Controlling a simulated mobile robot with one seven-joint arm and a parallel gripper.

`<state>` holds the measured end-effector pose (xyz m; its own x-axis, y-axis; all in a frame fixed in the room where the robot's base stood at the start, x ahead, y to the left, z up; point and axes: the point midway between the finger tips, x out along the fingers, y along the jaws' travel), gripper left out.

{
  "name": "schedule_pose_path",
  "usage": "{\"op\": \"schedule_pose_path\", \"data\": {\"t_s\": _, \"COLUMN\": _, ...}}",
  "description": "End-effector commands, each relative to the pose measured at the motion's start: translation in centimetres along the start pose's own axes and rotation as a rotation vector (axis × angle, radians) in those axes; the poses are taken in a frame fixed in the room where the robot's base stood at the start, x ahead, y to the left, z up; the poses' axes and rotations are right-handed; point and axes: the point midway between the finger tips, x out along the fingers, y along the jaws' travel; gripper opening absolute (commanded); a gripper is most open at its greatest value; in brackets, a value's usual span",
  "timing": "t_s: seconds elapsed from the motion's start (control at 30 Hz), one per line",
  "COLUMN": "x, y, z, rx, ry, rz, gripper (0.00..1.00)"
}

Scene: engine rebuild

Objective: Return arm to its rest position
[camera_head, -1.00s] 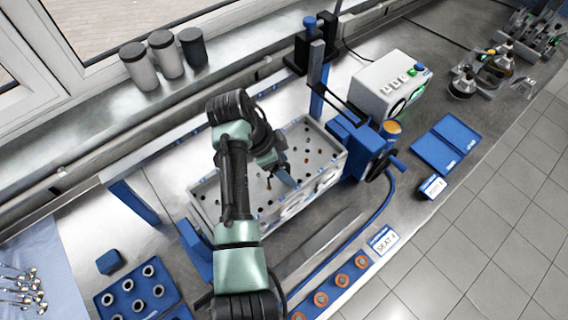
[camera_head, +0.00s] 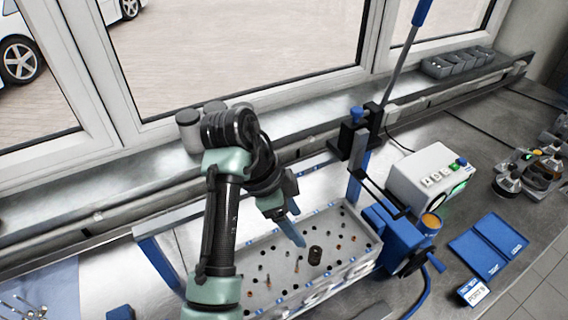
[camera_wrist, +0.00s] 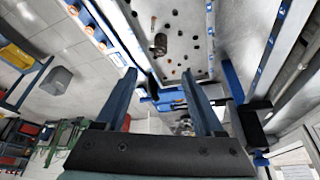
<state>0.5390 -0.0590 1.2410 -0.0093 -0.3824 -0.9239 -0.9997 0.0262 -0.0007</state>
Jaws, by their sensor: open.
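My arm reaches over the engine block (camera_head: 262,300), a pale metal casting with several small holes and studs on its top. My gripper (camera_head: 297,238) hangs above the block, with its blue fingers pointing down and to the right. In the wrist view the two fingers of my gripper (camera_wrist: 162,88) stand wide apart with nothing between them. A dark cylindrical part (camera_head: 315,255) stands on the block near the fingertips in the head view; it also shows in the wrist view (camera_wrist: 160,43), beyond the fingers.
A blue press frame (camera_head: 356,180) with a blue vise-like unit (camera_head: 392,238) stands at the block's right end. A grey control box (camera_head: 430,178) and an open blue case (camera_head: 487,246) are farther right.

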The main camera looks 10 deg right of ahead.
Motion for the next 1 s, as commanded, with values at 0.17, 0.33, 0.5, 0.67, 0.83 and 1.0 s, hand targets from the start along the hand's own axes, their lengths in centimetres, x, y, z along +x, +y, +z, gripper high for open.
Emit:
{"op": "schedule_pose_path", "data": {"t_s": 0.17, "x": -0.2, "y": -1.9, "z": -1.3, "rx": -0.039, "ry": 0.015, "rz": -0.126, "gripper": 0.7}}
{"op": "schedule_pose_path", "data": {"t_s": 0.33, "x": -5.5, "y": -7.7, "z": -5.7, "rx": -0.22, "ry": 0.171, "rz": -0.611, "gripper": 0.7}}
{"op": "schedule_pose_path", "data": {"t_s": 0.5, "x": -17.4, "y": -8.8, "z": -9.4, "rx": -0.397, "ry": 0.529, "rz": -1.129, "gripper": 0.7}}
{"op": "schedule_pose_path", "data": {"t_s": 0.67, "x": -28.4, "y": -3.7, "z": -10.7, "rx": -0.451, "ry": 0.924, "rz": -1.475, "gripper": 0.7}}
{"op": "schedule_pose_path", "data": {"t_s": 0.83, "x": -36.0, "y": 4.0, "z": -10.7, "rx": -0.41, "ry": 1.273, "rz": -1.69, "gripper": 0.7}}
{"op": "schedule_pose_path", "data": {"t_s": 1.0, "x": -39.3, "y": 9.0, "z": -10.5, "rx": -0.351, "ry": 1.461, "rz": -1.779, "gripper": 0.7}}
